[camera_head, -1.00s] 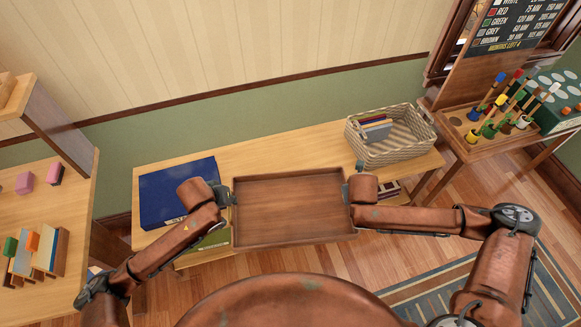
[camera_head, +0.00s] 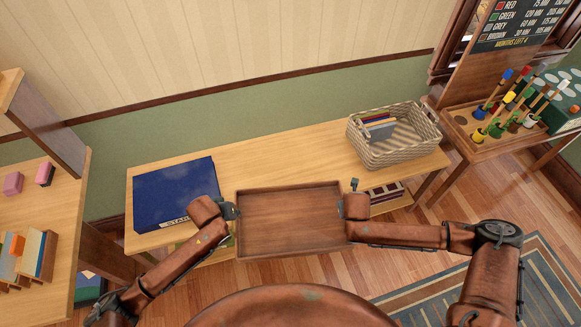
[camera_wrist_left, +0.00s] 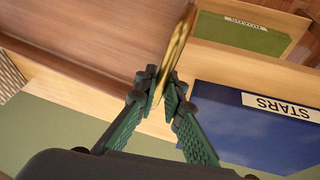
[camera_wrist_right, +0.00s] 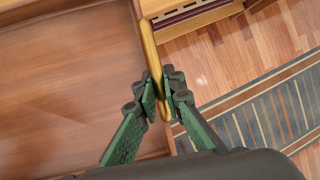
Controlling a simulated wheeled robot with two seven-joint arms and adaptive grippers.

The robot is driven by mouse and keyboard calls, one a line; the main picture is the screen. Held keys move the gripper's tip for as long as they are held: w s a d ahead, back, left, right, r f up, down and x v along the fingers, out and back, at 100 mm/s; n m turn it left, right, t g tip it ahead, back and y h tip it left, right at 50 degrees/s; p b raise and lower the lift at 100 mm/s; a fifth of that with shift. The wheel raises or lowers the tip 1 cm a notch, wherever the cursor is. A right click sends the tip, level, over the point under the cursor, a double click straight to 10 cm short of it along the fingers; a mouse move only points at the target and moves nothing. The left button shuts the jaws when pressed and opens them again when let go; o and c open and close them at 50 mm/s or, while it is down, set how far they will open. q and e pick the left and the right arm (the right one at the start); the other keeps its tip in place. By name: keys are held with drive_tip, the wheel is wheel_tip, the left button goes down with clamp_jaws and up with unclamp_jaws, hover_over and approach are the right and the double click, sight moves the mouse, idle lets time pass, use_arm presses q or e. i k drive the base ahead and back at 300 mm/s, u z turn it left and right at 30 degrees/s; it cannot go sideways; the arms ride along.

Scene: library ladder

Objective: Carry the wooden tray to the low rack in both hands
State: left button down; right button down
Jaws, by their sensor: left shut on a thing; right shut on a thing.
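The wooden tray (camera_head: 290,222) is level-looking and empty, held between my two grippers in front of a low wooden rack (camera_head: 270,160). My left gripper (camera_head: 234,211) is shut on the tray's left side; the left wrist view shows its fingers (camera_wrist_left: 163,95) around a brass handle (camera_wrist_left: 180,40). My right gripper (camera_head: 343,205) is shut on the right side; in the right wrist view its fingers (camera_wrist_right: 165,95) close on the other brass handle (camera_wrist_right: 152,55). The tray hides part of the rack's front edge; the gap between them cannot be told.
On the rack top, a blue box (camera_head: 175,190) labelled STARS lies left and a wicker basket (camera_head: 393,138) with books stands right; bare wood lies between. A shelf with blocks (camera_head: 40,215) is at left, a peg stand (camera_head: 500,125) at right.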

sight(289, 166)
drive_tip(key=i, duration=1)
